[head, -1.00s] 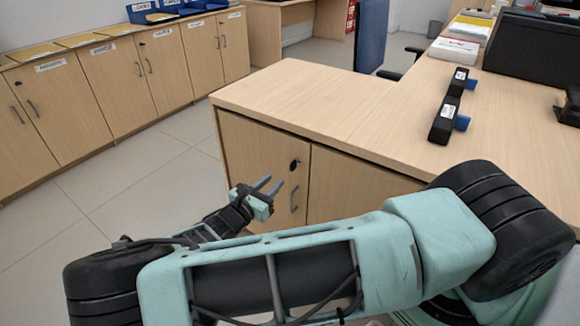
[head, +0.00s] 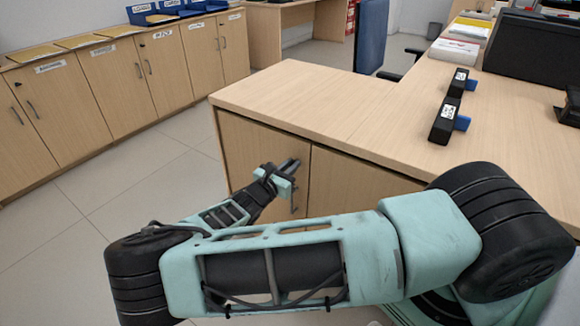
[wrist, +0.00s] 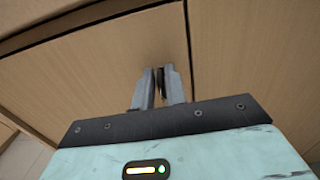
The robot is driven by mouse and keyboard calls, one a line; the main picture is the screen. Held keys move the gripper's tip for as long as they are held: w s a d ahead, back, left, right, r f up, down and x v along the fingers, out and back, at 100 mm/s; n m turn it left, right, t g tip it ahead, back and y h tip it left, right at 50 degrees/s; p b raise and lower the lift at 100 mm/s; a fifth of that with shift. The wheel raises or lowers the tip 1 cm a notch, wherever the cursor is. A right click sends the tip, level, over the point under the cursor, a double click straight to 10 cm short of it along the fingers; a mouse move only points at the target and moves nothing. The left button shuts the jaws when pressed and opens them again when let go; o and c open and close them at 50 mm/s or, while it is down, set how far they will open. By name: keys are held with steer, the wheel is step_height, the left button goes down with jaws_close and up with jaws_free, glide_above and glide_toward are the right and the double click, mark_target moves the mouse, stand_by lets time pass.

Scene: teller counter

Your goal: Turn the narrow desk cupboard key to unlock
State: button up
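The narrow desk cupboard door (head: 240,155) is the left front panel of the desk and is shut. Its dark handle (head: 295,198) shows just below my gripper. My gripper (head: 290,163) is right at the lock area, near the door's upper right edge, and covers the lock and key in the head view. In the wrist view my two grey fingers (wrist: 158,78) point at the door with a narrow gap between them. A small dark piece, probably the key (wrist: 161,73), shows between the fingertips. I cannot tell whether the fingers touch it.
The desk top (head: 300,95) overhangs the door just above my gripper. A wider panel (head: 350,183) adjoins on the right. Two black stamps (head: 443,122) lie on the desk. Low cabinets (head: 110,85) line the left; the floor between is clear.

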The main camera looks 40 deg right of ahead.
jaws_close()
steer(key=shift+m, duration=0.3)
steer(key=shift+s+d+f+m, duration=0.1)
steer(key=shift+s+f+m, duration=0.1)
steer(key=shift+m, duration=2.65)
steer(key=shift+s+d+f+m, duration=0.1)
steer(key=shift+s+f+m, duration=0.15)
steer(key=shift+m, duration=2.65)
steer(key=shift+s+f+m, duration=0.15)
steer(key=shift+f+m, duration=0.05)
steer(key=shift+m, duration=2.65)
